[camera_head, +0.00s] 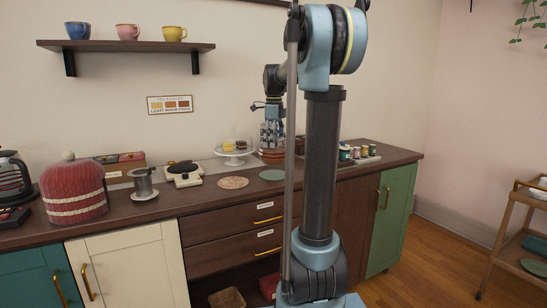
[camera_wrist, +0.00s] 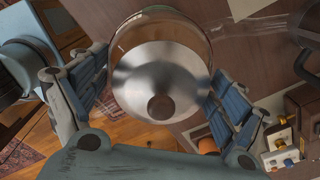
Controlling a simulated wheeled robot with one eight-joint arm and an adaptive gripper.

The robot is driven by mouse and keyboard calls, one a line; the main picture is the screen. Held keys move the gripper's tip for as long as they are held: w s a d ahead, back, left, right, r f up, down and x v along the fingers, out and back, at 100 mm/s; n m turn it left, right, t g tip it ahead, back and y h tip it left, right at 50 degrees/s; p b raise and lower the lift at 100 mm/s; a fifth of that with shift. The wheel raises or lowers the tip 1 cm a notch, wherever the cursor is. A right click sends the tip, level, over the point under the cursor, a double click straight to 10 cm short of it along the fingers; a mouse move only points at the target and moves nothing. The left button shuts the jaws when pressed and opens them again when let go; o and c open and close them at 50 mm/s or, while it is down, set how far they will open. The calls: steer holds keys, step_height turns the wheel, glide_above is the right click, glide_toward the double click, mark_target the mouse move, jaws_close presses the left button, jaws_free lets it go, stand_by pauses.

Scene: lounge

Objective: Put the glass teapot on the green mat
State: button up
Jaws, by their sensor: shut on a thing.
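My gripper (camera_head: 271,141) is above the back of the dark wooden counter, pointing down. In the wrist view my gripper (camera_wrist: 158,92) has its blue-padded fingers on both sides of a round glass vessel, which I take to be the glass teapot (camera_wrist: 160,75). It has a shiny metal lid with a dark round knob. Its clear rim shows around the lid; its lower part is hidden. The green mat (camera_head: 272,175) is a flat disc on the counter, in front of and below my gripper, and looks bare.
A pinkish round mat (camera_head: 233,183) lies left of the green one. Small jars (camera_head: 356,153) are on the right. A waffle iron (camera_head: 184,172) and a red cozy (camera_head: 74,190) are on the left.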

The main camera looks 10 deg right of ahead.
mark_target(274, 152)
steer(key=shift+f, duration=2.3)
steer(key=o, duration=1.2)
steer(key=shift+c, duration=0.2)
